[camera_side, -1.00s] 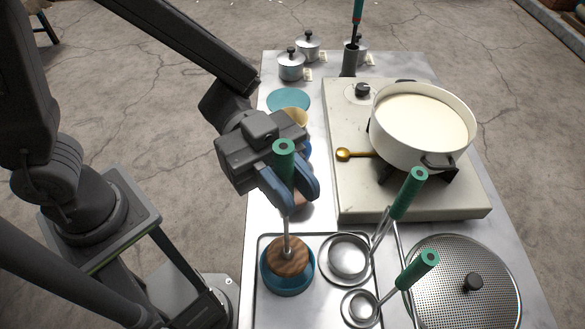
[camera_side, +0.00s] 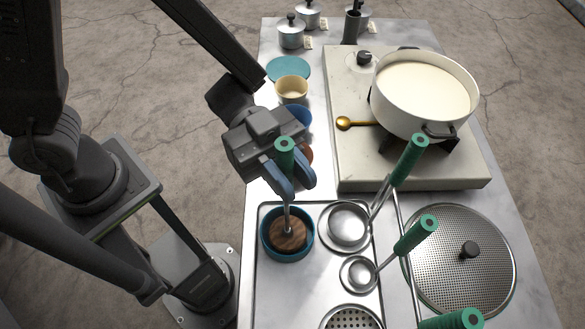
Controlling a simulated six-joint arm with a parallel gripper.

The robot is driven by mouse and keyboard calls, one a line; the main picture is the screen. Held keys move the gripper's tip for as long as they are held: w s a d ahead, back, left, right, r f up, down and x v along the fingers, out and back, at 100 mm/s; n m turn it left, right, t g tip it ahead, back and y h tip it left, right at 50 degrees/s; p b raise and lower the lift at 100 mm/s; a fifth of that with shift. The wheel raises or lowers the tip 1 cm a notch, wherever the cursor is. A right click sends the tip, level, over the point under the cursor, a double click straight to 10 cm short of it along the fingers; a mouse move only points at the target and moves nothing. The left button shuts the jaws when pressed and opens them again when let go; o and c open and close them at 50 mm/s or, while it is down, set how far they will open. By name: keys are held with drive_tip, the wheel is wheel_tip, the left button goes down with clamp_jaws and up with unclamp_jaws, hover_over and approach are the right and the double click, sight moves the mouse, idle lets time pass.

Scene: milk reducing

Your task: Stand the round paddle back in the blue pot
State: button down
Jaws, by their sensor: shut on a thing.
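The round paddle has a green handle (camera_side: 284,152), a thin metal shaft and a brown wooden disc (camera_side: 288,234). The blue pot (camera_side: 267,247) stands on the metal tray at the lower middle. The disc sits inside the pot's rim, with the handle upright above it. My gripper (camera_side: 291,190) is shut on the paddle, its blue fingers around the shaft and lower handle just above the pot. Whether the disc touches the pot's floor is hard to tell.
Two green-handled ladles (camera_side: 349,226) (camera_side: 360,274) lie right of the pot, with a perforated lid (camera_side: 462,262) beyond. A white pan of milk (camera_side: 428,92) stands on the cooker (camera_side: 345,172). Bowls (camera_side: 291,89) line up behind my gripper.

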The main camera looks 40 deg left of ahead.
drive_tip(key=c, duration=0.9)
unclamp_jaws()
drive_tip(key=shift+a, duration=0.1)
drive_tip(key=w+a, duration=0.2)
drive_tip(key=a, duration=1.1)
drive_tip(key=shift+w+a, duration=0.2)
drive_tip(key=shift+w, duration=0.15)
drive_tip(key=w+a, duration=0.1)
drive_tip(key=a, duration=0.7)
drive_tip(key=shift+w+a, duration=0.4)
